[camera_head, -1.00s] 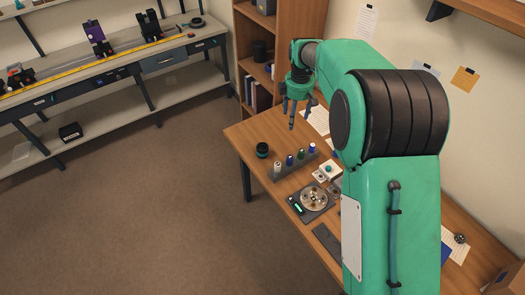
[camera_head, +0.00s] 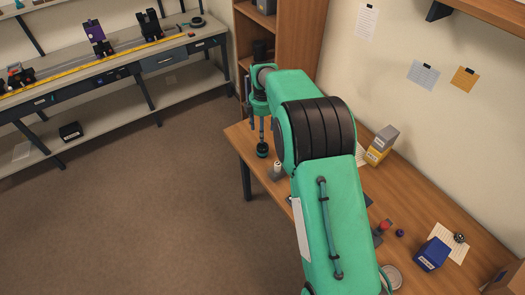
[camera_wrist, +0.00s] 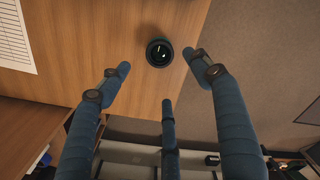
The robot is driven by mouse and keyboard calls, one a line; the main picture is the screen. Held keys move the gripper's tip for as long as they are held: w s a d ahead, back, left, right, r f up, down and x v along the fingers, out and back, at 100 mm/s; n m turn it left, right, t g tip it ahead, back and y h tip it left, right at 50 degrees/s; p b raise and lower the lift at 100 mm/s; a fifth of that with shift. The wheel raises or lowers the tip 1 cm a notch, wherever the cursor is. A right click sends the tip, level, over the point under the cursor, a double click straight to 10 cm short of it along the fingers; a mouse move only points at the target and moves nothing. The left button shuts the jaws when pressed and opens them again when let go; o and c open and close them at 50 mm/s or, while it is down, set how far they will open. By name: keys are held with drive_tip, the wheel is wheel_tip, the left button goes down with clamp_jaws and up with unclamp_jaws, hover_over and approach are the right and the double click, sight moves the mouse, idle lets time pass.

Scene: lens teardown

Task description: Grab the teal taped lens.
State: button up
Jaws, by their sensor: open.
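The teal taped lens (camera_head: 262,150) is a short dark cylinder standing on the wooden desk near its far left corner. In the wrist view the lens (camera_wrist: 159,53) shows from above as a dark round shape with a glinting glass front, its teal tape barely visible. My gripper (camera_head: 264,134) points down above the lens. In the wrist view its blue fingers (camera_wrist: 157,76) are spread and empty, with the lens just beyond the tips, between the two side fingers. The fingers look apart from the lens, though the exact height gap cannot be told.
A white-topped bottle (camera_head: 277,168) stands close to the lens on the desk. A bookcase (camera_head: 296,45) rises behind. Yellow and grey boxes (camera_head: 379,150) and a blue box (camera_head: 432,254) stand farther right. My arm hides much of the desk.

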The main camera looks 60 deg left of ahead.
sight(263, 146)
drive_tip(key=shift+f+b, duration=0.3)
drive_tip(key=shift+f, duration=3.9)
drive_tip(key=shift+f, duration=0.1)
drive_tip(key=shift+f+b, duration=0.3)
drive_tip(key=shift+f, duration=2.25)
drive_tip(key=c, duration=1.4)
drive_tip(key=shift+r, duration=0.1)
drive_tip(key=shift+r+p, duration=0.4)
drive_tip(key=shift+r, duration=4.55)
